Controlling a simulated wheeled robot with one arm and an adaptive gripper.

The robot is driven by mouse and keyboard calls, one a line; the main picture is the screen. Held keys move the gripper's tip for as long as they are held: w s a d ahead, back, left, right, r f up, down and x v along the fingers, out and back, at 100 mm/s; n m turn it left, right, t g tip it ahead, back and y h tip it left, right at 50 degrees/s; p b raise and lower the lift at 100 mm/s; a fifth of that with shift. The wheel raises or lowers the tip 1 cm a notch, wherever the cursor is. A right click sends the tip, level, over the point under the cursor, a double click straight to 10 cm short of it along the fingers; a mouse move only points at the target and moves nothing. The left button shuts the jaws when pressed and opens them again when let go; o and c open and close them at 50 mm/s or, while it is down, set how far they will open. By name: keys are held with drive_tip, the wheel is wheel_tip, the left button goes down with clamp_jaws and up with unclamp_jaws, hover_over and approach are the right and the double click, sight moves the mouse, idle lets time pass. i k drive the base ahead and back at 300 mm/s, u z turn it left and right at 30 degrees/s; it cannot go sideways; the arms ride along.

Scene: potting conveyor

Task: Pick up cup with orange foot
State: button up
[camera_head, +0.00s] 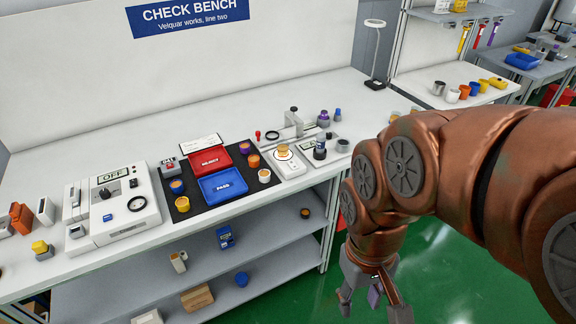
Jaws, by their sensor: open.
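Several small cups stand on the black mat (217,209) on the bench. A dark cup with an orange top (176,186) and another (182,204) are at its left. An orange piece (283,151) sits on a white device right of the mat. I cannot tell which cup has an orange foot. My gripper (373,303) hangs open over the green floor, in front of the bench and apart from all cups. A small purple patch shows between its fingers.
A red tray (210,171) and a blue tray (202,198) lie on the mat. A white instrument (118,226) stands left of it. A small dark and orange item (305,213) is on the shelf below. The bench's front edge lies between my gripper and the mat.

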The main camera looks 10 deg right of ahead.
sight(283, 145)
drive_tip(key=z, duration=0.05)
drive_tip(key=k, duration=0.65)
drive_tip(key=u, duration=1.2)
drive_tip(key=i, duration=1.35)
drive_tip(key=z, duration=0.7)
drive_tip(key=i, duration=0.55)
drive_tip(key=z, duration=0.6)
